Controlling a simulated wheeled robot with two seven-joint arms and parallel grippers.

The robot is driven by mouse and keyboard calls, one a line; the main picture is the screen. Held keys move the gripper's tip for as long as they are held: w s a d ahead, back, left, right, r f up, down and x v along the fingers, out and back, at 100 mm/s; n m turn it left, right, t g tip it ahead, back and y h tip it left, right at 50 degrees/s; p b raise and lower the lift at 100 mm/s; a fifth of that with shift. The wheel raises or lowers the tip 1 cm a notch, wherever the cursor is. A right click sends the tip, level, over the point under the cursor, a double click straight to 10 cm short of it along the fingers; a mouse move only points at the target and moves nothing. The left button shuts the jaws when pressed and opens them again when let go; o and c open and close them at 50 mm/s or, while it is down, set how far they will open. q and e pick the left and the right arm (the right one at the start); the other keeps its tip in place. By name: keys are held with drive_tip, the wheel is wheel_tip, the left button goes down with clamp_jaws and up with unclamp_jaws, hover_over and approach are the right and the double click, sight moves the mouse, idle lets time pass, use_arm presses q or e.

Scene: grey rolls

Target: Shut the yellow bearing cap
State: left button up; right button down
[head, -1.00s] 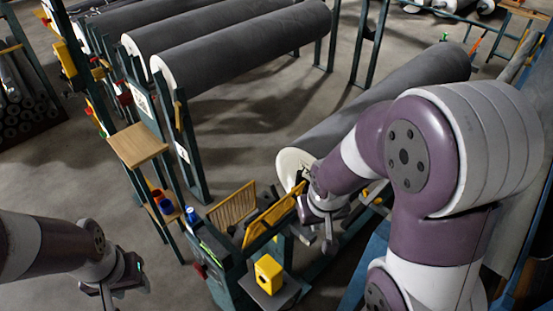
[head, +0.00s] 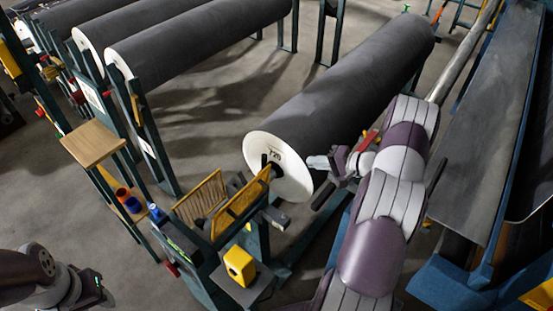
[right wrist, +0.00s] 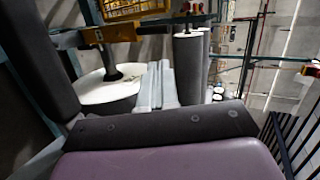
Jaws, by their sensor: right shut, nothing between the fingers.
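The yellow bearing cap seems to be the yellow piece (right wrist: 110,33) with dark holes at the roll's shaft end in the right wrist view. In the head view it blends with the slatted yellow panel, and I cannot tell whether it is open or shut. The near grey roll (head: 345,95) has a white end face (head: 262,150) with a dark shaft stub. My right gripper (head: 318,162) is shut and empty, just right of that face and apart from the cap; its pale fingers (right wrist: 155,88) lie together. My left gripper (head: 92,290) is at lower left, its fingers unclear.
A slatted yellow rack (head: 200,200) and a yellow box (head: 239,266) on a small shelf stand left of my right arm. More grey rolls (head: 200,42) lie behind. Floor is clear between the rolls.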

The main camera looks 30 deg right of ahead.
drive_tip(key=r+p+x, duration=0.1)
drive_tip(key=p+x, duration=0.3)
drive_tip(key=x, duration=0.9)
drive_tip(key=shift+w+a, duration=0.45)
